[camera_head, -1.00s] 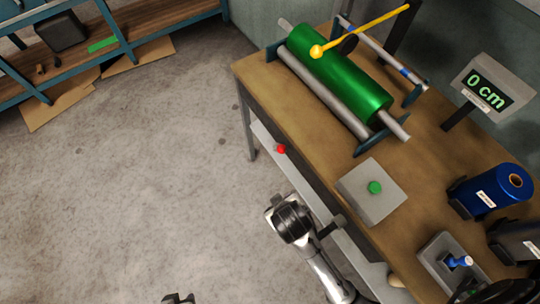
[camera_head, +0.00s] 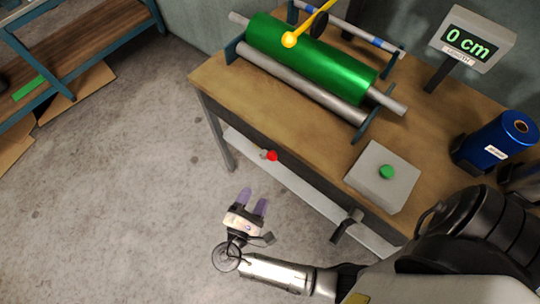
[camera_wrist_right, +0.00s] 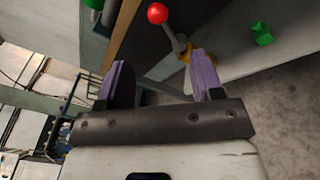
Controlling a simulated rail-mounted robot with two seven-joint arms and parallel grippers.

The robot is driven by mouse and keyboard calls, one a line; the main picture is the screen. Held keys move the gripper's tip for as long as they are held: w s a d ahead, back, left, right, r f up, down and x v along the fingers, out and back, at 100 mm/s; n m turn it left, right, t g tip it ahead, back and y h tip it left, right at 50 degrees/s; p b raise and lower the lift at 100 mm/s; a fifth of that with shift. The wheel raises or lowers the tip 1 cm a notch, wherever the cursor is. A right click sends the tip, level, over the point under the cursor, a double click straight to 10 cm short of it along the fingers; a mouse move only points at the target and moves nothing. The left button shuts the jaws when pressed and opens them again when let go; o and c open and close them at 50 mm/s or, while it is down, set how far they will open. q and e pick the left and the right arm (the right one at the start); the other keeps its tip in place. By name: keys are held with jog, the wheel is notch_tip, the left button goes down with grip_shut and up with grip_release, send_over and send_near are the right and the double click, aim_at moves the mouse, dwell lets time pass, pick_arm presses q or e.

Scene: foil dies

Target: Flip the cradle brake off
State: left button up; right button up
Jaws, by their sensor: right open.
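A red-knobbed lever (camera_head: 272,155) sits at the front of the workbench, below its top. In the right wrist view the red knob (camera_wrist_right: 158,13) tops a short metal stem with a yellow collar at its base. My right gripper (camera_head: 254,198) is open and empty. Its purple fingers point toward the lever, which is apart from them in the head view. In the right wrist view the lever shows beyond the gripper (camera_wrist_right: 162,72), near the right finger. My left gripper is out of view.
The bench (camera_head: 215,92) carries a green roll (camera_head: 310,58) in a cradle, a yellow ball-ended arm (camera_head: 290,40), a grey box with green button (camera_head: 386,172), a blue roll (camera_head: 490,142) and a "0 cm" display (camera_head: 470,38). The floor (camera_head: 110,190) left of the bench is clear.

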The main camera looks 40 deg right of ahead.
aim_at(271, 158)
jog(key=b+x, duration=0.2)
jog(key=x, duration=1.1)
jog(key=shift+w+d, duration=0.25)
jog(key=c, duration=0.9)
grip_shut()
jog(key=shift+r, duration=0.1)
